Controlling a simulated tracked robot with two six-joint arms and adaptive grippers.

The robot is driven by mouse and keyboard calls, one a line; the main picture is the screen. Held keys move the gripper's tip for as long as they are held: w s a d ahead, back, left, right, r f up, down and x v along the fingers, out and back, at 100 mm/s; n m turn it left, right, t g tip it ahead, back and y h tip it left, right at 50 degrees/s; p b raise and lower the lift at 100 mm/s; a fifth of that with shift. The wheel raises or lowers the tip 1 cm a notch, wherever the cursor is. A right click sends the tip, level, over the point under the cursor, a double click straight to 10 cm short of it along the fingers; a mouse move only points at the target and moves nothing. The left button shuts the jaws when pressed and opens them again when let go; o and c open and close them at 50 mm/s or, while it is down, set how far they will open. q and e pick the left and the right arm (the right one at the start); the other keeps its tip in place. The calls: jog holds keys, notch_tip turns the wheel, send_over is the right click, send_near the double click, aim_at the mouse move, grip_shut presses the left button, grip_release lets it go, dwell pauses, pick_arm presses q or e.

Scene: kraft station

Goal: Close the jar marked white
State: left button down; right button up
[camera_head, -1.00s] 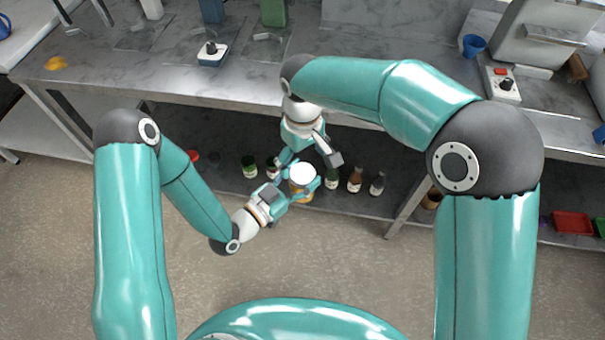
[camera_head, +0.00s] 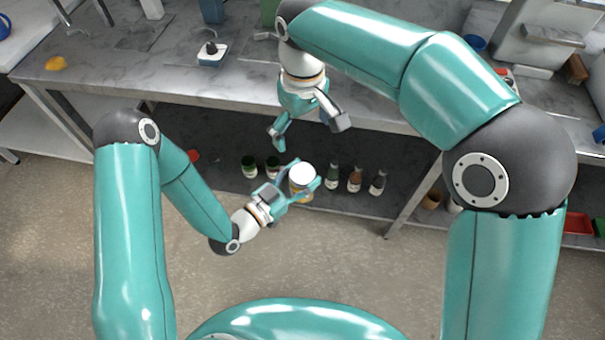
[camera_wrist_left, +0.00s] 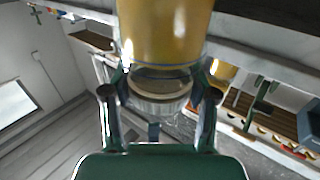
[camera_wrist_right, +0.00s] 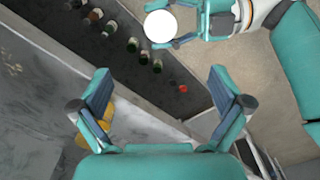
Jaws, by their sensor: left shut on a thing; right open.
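The jar (camera_head: 300,191) has yellow contents, and a round white lid (camera_head: 302,174) sits on its top. My left gripper (camera_head: 305,183) is shut around the jar and holds it in front of the bench, above the floor. In the left wrist view the jar's yellow body (camera_wrist_left: 165,30) and a clear band stand between the fingers. The lid shows as a white disc in the right wrist view (camera_wrist_right: 160,26). My right gripper (camera_head: 308,131) is open and empty, above and apart from the lid. How tightly the lid sits cannot be told.
Several small bottles (camera_head: 355,180) stand on the lower shelf (camera_head: 215,130) behind the jar. The bench top (camera_head: 130,75) above it carries a yellow object (camera_head: 57,63) and a small blue-white device (camera_head: 212,54). The floor in front (camera_head: 350,260) is clear.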

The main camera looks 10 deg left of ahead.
notch_tip(320, 180, up, 2)
jog(key=shift+r, duration=0.15)
dwell(0.3)
jog(key=s+d+f+m+g+y, duration=0.1)
jog(key=s+d+f, duration=0.15)
jog(key=f, duration=0.65)
jog(key=s+d+f+m+y, duration=0.15)
jog(key=d+f, duration=0.25)
jog(key=f, duration=0.5)
jog(key=s+d+f+m+g+y, duration=0.1)
jog(key=s+d+f+m, duration=0.15)
jog(key=f, duration=0.65)
jog(key=s+d+f+m+t, duration=0.2)
jog(key=s+d+f+m, duration=0.3)
jog(key=s+d+f, duration=0.2)
jog(key=s+f, duration=0.2)
jog(key=s, duration=0.2)
jog(key=shift+s+d+f+m+t, duration=0.2)
jog(key=shift+s+d+m+t, duration=0.1)
jog(key=shift+d+m, duration=0.1)
jog(key=shift+w+y, duration=0.1)
jog(key=shift+y, duration=0.15)
